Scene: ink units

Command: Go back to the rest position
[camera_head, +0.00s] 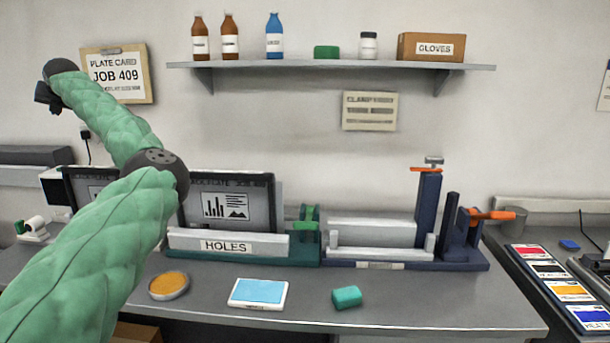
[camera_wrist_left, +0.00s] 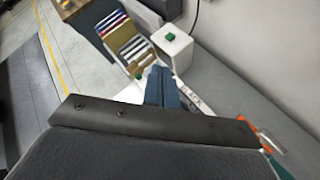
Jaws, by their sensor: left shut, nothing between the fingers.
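My left arm, in a green quilted sleeve, rises from the lower left of the head view and bends up and back to the left. My right gripper is in neither view.
The grey bench (camera_head: 400,310) holds an orange-filled dish (camera_head: 169,286), a blue pad (camera_head: 258,292), a green block (camera_head: 347,297), a HOLES station (camera_head: 226,246) and a navy clamp unit (camera_head: 429,215). A wall shelf (camera_head: 330,66) holds bottles and a gloves box (camera_head: 431,47).

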